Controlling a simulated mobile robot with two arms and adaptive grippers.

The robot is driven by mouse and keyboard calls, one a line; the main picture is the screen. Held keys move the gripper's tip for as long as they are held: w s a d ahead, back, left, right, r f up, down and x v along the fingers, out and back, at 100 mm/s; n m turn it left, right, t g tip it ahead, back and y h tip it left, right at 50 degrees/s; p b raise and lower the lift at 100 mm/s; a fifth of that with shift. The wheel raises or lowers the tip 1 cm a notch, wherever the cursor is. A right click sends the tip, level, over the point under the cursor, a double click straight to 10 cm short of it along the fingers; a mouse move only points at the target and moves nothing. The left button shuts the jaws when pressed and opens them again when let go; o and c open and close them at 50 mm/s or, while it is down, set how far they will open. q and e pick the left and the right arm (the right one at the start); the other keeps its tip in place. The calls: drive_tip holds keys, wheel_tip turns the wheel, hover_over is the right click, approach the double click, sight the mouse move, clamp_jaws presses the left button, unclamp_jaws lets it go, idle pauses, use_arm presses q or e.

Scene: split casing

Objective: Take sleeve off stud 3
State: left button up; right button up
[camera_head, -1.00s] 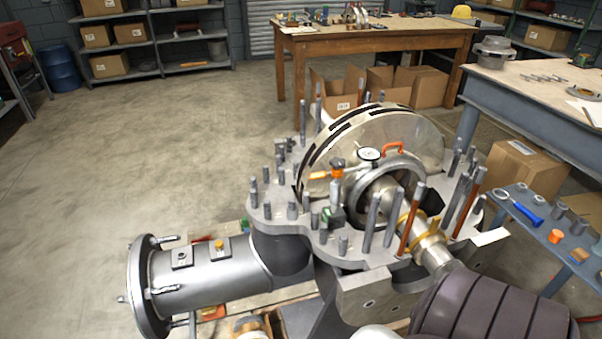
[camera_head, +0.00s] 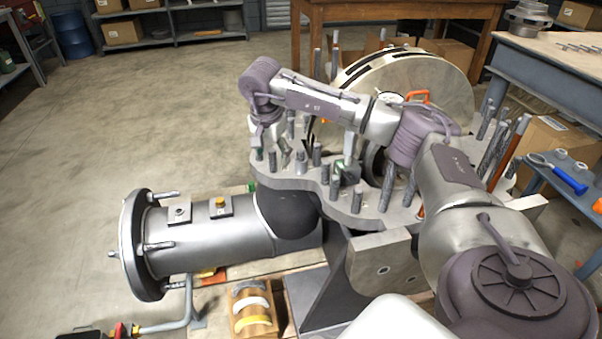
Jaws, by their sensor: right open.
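The lower casing flange (camera_head: 300,180) carries several upright grey studs, such as one stud (camera_head: 317,155) on its left side. My right arm reaches across from the right. Its gripper (camera_head: 269,148) points down, open, at the flange's far left edge among the studs there. I cannot tell whether a stud or sleeve is between its fingers. No number shows, so I cannot tell which is stud 3, and no sleeve is clearly distinct there. My left gripper is out of view.
The large pale rotor disc (camera_head: 425,85) rises behind my right arm. A copper-coloured rod (camera_head: 510,150) stands among the right-hand studs. A grey pipe (camera_head: 215,240) juts left. A wooden block with curved pieces (camera_head: 252,310) lies below. The floor to the left is clear.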

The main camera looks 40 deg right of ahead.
drive_tip(key=h, duration=0.2)
approach(299, 156)
drive_tip(key=shift+n, duration=0.3)
drive_tip(key=x, duration=0.4)
drive_tip(key=a+b+x, duration=0.1)
drive_tip(key=x, duration=0.1)
drive_tip(key=shift+s+d+f, duration=0.15)
drive_tip(key=shift+d+f, duration=0.05)
drive_tip(key=shift+f, duration=0.35)
drive_tip(key=shift+w+d+b+x, duration=0.1)
drive_tip(key=shift+d+b+x, duration=0.15)
drive_tip(key=shift+x, duration=1.35)
drive_tip(key=shift+w+d+b+x, duration=0.15)
drive_tip(key=shift+d+b+x, duration=0.05)
drive_tip(key=shift+x, duration=1.35)
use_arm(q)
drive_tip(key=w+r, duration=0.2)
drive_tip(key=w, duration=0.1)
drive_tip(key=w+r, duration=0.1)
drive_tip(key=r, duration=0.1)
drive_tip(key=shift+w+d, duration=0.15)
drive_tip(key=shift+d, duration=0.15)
use_arm(e)
drive_tip(key=shift+r, duration=0.25)
clamp_jaws()
